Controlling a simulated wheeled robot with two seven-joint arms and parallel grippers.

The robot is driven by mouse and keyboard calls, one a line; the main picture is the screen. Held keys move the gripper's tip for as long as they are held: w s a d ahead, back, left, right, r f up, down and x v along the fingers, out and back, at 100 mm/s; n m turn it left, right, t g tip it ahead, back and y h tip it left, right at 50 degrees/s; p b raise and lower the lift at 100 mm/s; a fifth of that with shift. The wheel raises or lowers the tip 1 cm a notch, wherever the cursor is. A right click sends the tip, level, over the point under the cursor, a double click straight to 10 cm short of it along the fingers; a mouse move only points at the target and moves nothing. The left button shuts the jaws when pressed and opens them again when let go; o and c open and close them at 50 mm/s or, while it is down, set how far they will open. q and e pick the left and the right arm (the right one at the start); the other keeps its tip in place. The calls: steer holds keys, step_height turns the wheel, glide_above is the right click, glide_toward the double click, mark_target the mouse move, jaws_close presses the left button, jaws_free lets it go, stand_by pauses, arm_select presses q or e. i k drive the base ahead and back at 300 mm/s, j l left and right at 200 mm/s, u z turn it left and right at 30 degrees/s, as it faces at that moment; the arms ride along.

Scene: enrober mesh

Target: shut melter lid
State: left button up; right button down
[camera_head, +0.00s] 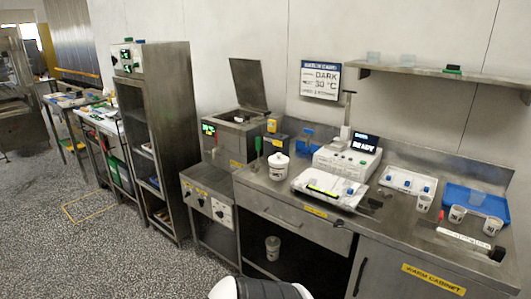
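The melter (229,135) is a steel box with a small green display, standing left of the main bench. Its lid (250,84) is a flat dark steel plate, raised steeply at the back and tilted, so the melter is open. The inside of the melter is mostly hidden from this angle. Neither of my grippers shows in the head view. A white and black part of my own body shows at the bottom edge, well apart from the melter.
A steel bench (262,198) to the right holds a white lidded tub (279,166), a white machine (347,158) with a screen, and several cups. A tall steel rack (172,127) stands left of the melter. The speckled floor (120,245) at left is clear.

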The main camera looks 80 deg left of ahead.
mark_target(247, 75)
steer(key=u, duration=2.35)
steer(key=i+u, duration=0.35)
steer(key=i, duration=0.25)
steer(key=i+l+u, duration=0.35)
steer(key=i, duration=0.2)
